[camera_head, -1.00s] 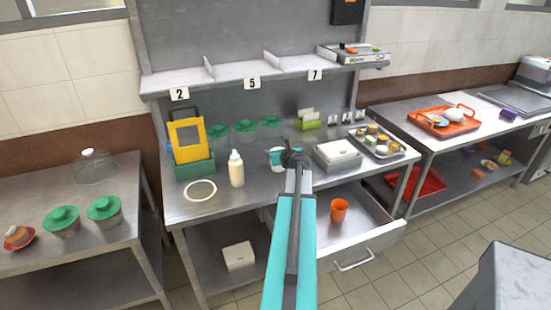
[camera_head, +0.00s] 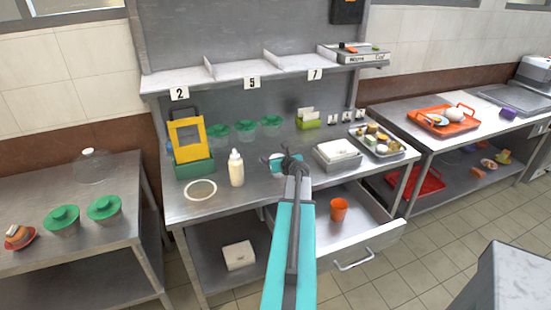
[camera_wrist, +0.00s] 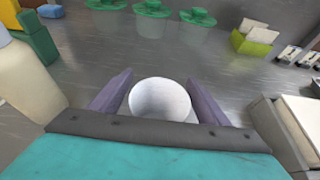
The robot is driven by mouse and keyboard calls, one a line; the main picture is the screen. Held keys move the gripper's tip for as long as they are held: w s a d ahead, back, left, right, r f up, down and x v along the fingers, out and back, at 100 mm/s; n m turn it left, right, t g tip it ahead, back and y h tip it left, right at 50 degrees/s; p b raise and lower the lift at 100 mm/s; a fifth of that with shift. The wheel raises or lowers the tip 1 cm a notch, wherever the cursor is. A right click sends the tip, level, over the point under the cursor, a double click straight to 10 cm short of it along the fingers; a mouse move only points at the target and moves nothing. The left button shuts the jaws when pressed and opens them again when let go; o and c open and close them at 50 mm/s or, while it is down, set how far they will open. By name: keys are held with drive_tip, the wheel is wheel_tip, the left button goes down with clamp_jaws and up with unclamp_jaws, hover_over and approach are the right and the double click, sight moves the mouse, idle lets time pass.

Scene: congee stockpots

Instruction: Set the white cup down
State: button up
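The white cup (camera_wrist: 160,98) is upright between the two fingers of my gripper (camera_wrist: 160,76) in the wrist view. I look down into its open mouth. The fingers are spread to either side of the cup, with a thin gap showing at its sides. The cup appears to stand on the steel counter (camera_wrist: 90,65), though its base is hidden by my gripper. In the head view my gripper (camera_head: 288,162) is low over the middle of the counter, and my wrist hides most of the cup.
A cream squeeze bottle (camera_head: 236,168) stands to the left and a white box (camera_head: 338,153) to the right. Green-lidded bowls (camera_head: 245,130) and a lime holder (camera_head: 308,121) stand behind. Below is an open drawer (camera_head: 350,240) with an orange cup (camera_head: 339,209).

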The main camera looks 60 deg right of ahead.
drive_tip(key=shift+r, duration=0.2)
drive_tip(key=b+v, duration=0.1)
drive_tip(key=v, duration=1.1)
drive_tip(key=shift+b, duration=0.35)
idle(0.9)
